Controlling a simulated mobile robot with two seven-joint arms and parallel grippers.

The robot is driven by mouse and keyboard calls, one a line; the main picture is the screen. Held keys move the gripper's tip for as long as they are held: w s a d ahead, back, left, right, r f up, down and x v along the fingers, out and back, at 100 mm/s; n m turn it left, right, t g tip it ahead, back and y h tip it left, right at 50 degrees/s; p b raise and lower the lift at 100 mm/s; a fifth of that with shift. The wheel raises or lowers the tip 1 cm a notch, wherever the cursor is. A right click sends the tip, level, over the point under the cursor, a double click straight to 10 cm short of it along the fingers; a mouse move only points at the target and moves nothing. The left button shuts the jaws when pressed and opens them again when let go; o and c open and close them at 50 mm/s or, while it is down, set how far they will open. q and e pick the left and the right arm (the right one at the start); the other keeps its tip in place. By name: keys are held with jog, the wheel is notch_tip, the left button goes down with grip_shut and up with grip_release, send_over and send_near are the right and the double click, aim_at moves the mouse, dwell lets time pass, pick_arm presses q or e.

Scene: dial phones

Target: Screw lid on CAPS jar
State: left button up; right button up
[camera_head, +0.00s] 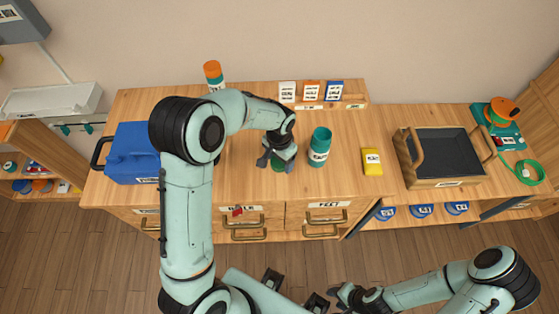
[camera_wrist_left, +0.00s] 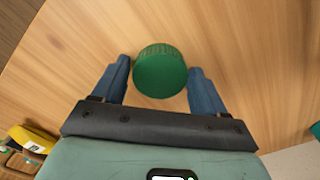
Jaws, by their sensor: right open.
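A teal jar (camera_head: 319,150) with a white label stands upright on the wooden counter, right of my left gripper; the label is too small to read surely. Its top appears uncovered. My right gripper (camera_head: 338,294) is open and empty, away from the counter.
A blue jug (camera_head: 132,153) stands at the left and an orange-topped bottle (camera_head: 213,75) behind. A yellow block (camera_head: 372,161) lies right of the jar. A wooden tray (camera_head: 446,183) is farther right. Small labelled cards (camera_head: 311,92) line the back.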

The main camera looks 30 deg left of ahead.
pick_arm(q)
jog(key=c, duration=0.6)
notch_tip(320, 180, up, 20)
jog(key=shift+r+p, duration=0.1)
jog(key=shift+p, duration=0.8)
pick_arm(e)
jog(key=shift+w+r, duration=0.4)
jog(key=shift+r, duration=0.2)
jog(key=shift+w+r, duration=0.4)
jog(key=shift+r, duration=0.2)
